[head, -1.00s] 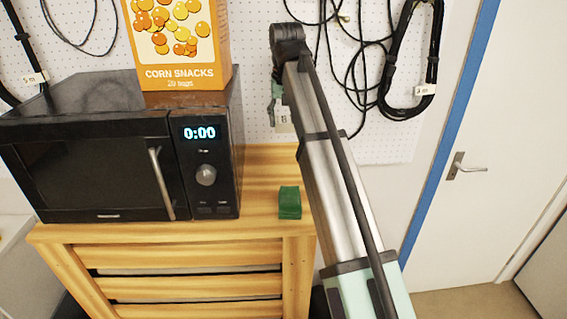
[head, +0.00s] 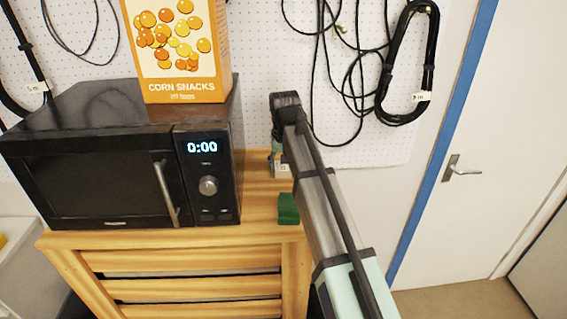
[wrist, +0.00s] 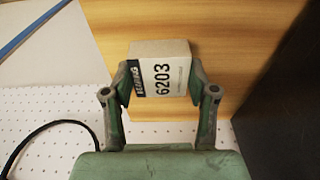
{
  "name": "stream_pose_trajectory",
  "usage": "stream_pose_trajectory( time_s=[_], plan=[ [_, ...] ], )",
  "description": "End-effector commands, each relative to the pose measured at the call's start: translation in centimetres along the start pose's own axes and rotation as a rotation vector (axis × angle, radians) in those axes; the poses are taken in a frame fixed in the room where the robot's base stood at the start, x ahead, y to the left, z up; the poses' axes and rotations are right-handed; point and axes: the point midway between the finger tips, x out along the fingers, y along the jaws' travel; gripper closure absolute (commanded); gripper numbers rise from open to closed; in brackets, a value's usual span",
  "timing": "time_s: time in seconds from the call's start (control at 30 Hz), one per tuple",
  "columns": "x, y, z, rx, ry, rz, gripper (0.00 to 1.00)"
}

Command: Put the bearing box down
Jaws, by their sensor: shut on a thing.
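The bearing box (wrist: 162,78) is a small cardboard box with a white label reading 6203. My gripper (wrist: 160,84) is shut on it, one finger against each side. In the head view the box (head: 282,170) shows as a small pale shape below my gripper (head: 279,160), over the back right of the wooden cabinet top (head: 262,200). It is low over the wood; I cannot tell whether it touches. My arm partly hides that corner.
A green block (head: 288,209) sits on the cabinet top in front of the box. A black microwave (head: 120,150) stands to the left, with a corn snacks box (head: 180,50) on it. A white pegboard (head: 262,110) with hanging cables (head: 405,60) is behind.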

Motion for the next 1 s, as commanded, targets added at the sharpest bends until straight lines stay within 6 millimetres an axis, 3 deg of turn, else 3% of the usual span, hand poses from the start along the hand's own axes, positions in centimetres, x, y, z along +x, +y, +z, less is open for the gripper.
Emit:
stream_pose_trajectory(
  time_s=[0.37,0.4,0.43,0.77,1.0],
  plan=[
    [0.4,0.0,0.0,0.000,0.000,0.000,0.81],
    [0.3,0.0,0.0,0.000,0.000,0.000,0.28],
    [0.3,0.0,0.0,0.000,0.000,0.000,0.18],
    [0.3,0.0,0.0,0.000,0.001,0.000,0.17],
    [-1.1,0.0,-0.1,0.000,0.003,0.000,0.17]
  ],
)
